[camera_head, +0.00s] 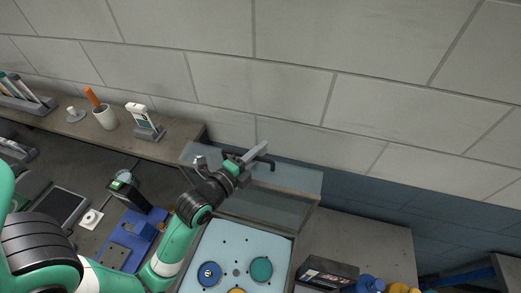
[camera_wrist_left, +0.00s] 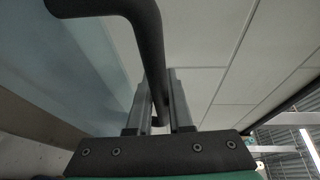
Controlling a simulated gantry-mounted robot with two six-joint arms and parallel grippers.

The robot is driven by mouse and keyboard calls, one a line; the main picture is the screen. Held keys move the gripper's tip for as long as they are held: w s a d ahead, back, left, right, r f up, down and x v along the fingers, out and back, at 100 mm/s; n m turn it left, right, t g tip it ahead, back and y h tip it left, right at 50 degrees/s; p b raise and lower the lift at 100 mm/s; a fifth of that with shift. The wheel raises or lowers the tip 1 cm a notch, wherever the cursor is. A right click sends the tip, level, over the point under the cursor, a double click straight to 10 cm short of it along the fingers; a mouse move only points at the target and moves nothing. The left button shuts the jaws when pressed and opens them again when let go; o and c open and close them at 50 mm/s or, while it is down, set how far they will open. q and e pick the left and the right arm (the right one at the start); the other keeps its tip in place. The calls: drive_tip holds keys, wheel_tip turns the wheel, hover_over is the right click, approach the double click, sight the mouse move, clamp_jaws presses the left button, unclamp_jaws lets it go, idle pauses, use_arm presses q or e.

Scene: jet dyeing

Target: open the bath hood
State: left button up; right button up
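The bath hood (camera_head: 300,179) is a clear, bluish glass cover with a pale lower edge. It stands raised behind a light blue perforated deck (camera_head: 236,245), whose front part is uncovered. Its black bar handle (camera_head: 268,161) is at the top of the hood and shows large in the left wrist view (camera_wrist_left: 151,45). My left gripper (camera_head: 254,157) is at this handle, with the bar between its two fingers (camera_wrist_left: 160,100). The fingers appear closed against the bar. My right gripper is not in view.
Round blue (camera_head: 209,273) and teal (camera_head: 261,269) pieces sit on the deck. A black box (camera_head: 328,271) stands to the right. A blue tray (camera_head: 133,238) lies left of my forearm. The back wall (camera_head: 300,80) is close behind the hood. A shelf (camera_head: 175,138) with small items runs left.

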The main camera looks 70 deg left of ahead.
use_arm(q)
clamp_jaws()
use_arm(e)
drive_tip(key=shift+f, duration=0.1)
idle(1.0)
